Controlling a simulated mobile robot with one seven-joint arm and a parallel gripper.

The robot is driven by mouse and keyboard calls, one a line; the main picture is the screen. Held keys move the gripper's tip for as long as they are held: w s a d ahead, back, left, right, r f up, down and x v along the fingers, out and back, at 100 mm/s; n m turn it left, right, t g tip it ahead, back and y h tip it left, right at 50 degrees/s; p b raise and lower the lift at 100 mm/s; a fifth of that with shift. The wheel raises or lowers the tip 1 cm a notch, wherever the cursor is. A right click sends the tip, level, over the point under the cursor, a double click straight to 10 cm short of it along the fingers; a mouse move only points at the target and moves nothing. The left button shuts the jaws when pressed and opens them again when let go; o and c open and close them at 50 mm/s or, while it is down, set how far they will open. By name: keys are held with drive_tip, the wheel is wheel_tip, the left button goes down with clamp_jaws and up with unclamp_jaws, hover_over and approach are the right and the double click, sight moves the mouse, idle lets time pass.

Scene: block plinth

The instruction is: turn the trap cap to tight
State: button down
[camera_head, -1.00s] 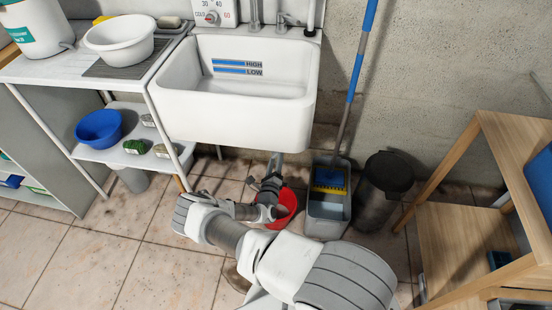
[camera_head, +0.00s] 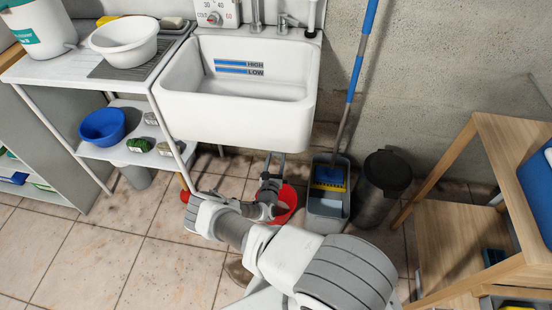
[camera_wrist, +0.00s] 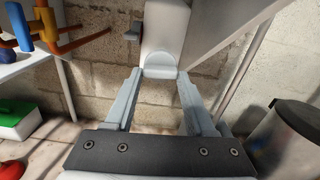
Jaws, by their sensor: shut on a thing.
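A white body (camera_wrist: 166,28) rises above this piece. The cap cannot be made out in the head view, and no tightness mark is readable.
A red bucket (camera_head: 287,203) stands on the floor behind my wrist. A grey mop bucket (camera_head: 327,207) and a dark bin (camera_head: 381,188) stand to its right. A shelf with a blue bowl (camera_head: 102,126) is at left. Open tiled floor lies at front left.

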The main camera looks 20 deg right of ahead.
drive_tip(key=shift+m, duration=0.5)
drive_tip(key=shift+c, duration=1.2)
unclamp_jaws()
drive_tip(key=p+v, duration=0.2)
drive_tip(key=v, duration=1.5)
drive_tip(key=shift+s+a, duration=0.2)
